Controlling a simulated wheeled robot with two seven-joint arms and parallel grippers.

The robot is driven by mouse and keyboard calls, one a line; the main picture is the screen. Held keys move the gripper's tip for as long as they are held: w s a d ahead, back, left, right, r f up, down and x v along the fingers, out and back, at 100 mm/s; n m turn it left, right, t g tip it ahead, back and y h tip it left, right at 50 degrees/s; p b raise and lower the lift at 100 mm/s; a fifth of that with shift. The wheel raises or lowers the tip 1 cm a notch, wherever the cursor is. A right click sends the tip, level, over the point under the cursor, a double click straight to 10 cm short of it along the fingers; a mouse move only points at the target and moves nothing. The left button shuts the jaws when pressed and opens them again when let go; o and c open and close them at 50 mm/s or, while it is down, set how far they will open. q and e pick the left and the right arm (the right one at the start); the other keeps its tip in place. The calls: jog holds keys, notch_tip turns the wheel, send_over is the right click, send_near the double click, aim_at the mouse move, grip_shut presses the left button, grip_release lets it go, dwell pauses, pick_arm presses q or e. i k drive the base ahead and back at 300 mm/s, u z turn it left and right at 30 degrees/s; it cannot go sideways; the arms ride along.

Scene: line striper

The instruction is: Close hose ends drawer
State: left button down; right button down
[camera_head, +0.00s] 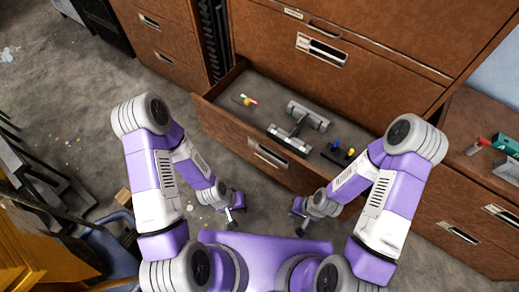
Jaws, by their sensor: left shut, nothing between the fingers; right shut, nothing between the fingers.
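The open drawer (222,124) is brown and pulled out from the bottom of a brown cabinet. Its front has a metal handle (268,155). Inside lie a grey T-shaped metal part (306,116), a small red, yellow and green item (246,100), and small black pieces with blue and yellow tops (343,151). My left gripper (229,219) is shut and empty, low in front of the drawer and apart from it. My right gripper (299,229) is shut and empty, also in front of the drawer front. My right arm hides the drawer's right end.
Closed drawers (322,50) stand above the open one. Another cabinet (165,58) is at upper left and a lower one (458,207) at right, with red and green items on top. Dark metal frames and a yellow object (25,250) stand at left. Grey floor (75,110) is open at left.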

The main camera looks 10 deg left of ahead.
aim_at(261, 132)
jog(key=u, duration=0.05)
jog(key=k, duration=0.45)
jog(key=z, duration=0.7)
jog(key=i, duration=0.75)
jog(key=u, duration=2.85)
